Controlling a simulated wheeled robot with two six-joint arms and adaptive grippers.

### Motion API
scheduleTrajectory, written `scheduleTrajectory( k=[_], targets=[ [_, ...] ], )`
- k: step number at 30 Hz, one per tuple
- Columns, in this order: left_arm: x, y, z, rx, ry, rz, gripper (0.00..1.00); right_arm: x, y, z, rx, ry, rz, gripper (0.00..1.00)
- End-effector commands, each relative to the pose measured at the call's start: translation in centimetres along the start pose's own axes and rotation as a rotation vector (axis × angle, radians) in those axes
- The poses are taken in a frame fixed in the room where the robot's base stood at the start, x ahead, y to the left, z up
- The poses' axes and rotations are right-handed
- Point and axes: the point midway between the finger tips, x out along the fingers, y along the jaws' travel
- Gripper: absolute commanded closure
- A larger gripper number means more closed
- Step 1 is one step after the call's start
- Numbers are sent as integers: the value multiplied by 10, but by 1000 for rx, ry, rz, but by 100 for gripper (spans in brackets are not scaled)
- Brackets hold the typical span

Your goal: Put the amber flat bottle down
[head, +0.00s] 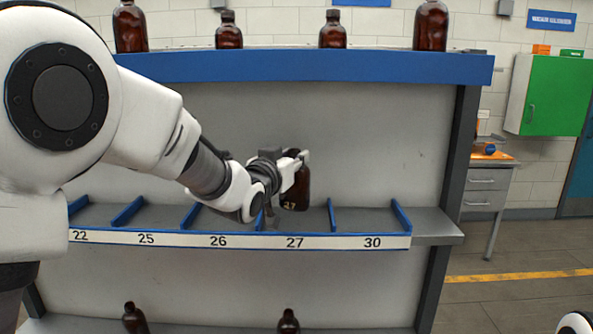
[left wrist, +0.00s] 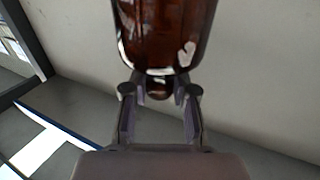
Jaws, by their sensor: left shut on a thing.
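The amber flat bottle (head: 297,192) is dark brown and upright in the head view, with a label that looks like 27 near its base. It stands in or just above the slot marked 27 on the middle shelf; I cannot tell whether it touches the shelf. My left gripper (head: 298,165) is shut on its upper part, hiding the neck. In the left wrist view the bottle (left wrist: 160,35) fills the top middle, and its neck end is between the fingers of my left gripper (left wrist: 159,95). My right gripper is not in view.
The middle shelf's blue dividers (head: 331,215) separate slots marked 22, 25, 26, 27 and 30; the slots beside the bottle look empty. Several amber bottles (head: 333,32) stand on the top shelf (head: 300,68). Two more (head: 288,322) stand on the lower shelf. A desk (head: 487,180) is at the right.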

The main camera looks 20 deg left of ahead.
Motion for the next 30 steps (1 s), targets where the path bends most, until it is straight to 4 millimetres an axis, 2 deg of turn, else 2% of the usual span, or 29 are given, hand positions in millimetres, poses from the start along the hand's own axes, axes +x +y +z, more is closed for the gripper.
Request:
scheduleTrajectory(
  k=[1, 4, 9, 20, 21, 23, 30],
  targets=[
    [8, -1, -3, 0, 0, 0, 100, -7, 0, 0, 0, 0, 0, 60],
    [17, -2, 3, 0, -2, 0, 100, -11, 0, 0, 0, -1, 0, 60],
    [17, -2, 31, 0, -3, 1, 100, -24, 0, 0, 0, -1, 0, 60],
    [17, -2, 41, 1, 2, 0, 100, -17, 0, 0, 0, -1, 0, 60],
    [17, -2, 41, 1, 1, 0, 66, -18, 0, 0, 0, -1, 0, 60],
    [17, -2, 40, 1, 1, 0, 49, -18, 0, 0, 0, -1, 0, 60],
    [17, -2, 40, 1, 1, 0, 49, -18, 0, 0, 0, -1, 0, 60]
  ],
)
